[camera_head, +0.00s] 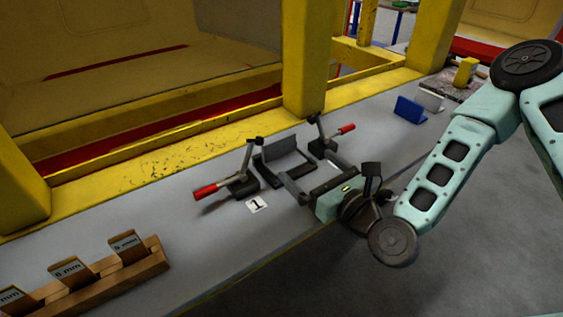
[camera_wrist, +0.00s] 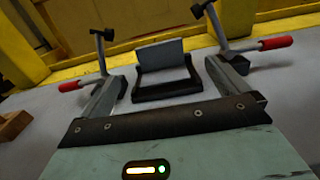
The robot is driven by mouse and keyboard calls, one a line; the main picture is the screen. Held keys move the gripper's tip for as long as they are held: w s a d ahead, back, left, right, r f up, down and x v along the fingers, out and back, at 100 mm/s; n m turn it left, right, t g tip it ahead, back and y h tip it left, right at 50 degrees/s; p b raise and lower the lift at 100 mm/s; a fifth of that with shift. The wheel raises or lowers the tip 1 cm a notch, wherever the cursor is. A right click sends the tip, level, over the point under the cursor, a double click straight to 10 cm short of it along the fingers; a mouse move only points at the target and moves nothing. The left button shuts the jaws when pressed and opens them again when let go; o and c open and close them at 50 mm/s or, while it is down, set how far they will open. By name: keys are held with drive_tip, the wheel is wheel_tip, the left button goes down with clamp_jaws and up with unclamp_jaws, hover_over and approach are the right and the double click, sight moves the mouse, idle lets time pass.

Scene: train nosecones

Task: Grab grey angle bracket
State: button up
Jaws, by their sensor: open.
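A grey angle bracket (camera_head: 284,151) stands with its plate upright in a dark holder between two toggle clamps on the grey bench. In the wrist view its grey plate (camera_wrist: 161,55) is centred ahead of my gripper. My gripper (camera_head: 308,167) is open and empty, in front of the bracket on the near side. In the wrist view the fingers of my gripper (camera_wrist: 163,82) are spread wide, one on each side of the holder. I cannot tell whether they touch anything. The lower part of the bracket is hard to tell from the dark holder (camera_wrist: 167,91).
Red-handled clamps stand left (camera_head: 207,190) and right (camera_head: 346,128) of the bracket, close to my fingers. A label "1" (camera_head: 257,204) lies in front. A blue bracket (camera_head: 410,109) and a pale grey one (camera_head: 430,98) stand farther right. A wooden rack (camera_head: 150,262) is at lower left; a yellow post (camera_head: 307,55) rises behind.

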sight(281, 141)
drive_tip(key=shift+w+a+f+b, duration=0.3)
drive_tip(key=shift+w+a+b, duration=0.15)
drive_tip(key=shift+b, duration=2.2)
drive_tip(key=x, duration=0.2)
drive_tip(key=p+x, duration=0.1)
drive_tip(key=x, duration=0.3)
drive_tip(key=shift+w+a+r, duration=0.3)
drive_tip(key=shift+r, duration=0.1)
drive_tip(key=shift+p+x, duration=0.9)
drive_tip(key=shift+x, duration=2)
drive_tip(key=shift+r, duration=0.15)
drive_tip(key=c, duration=1)
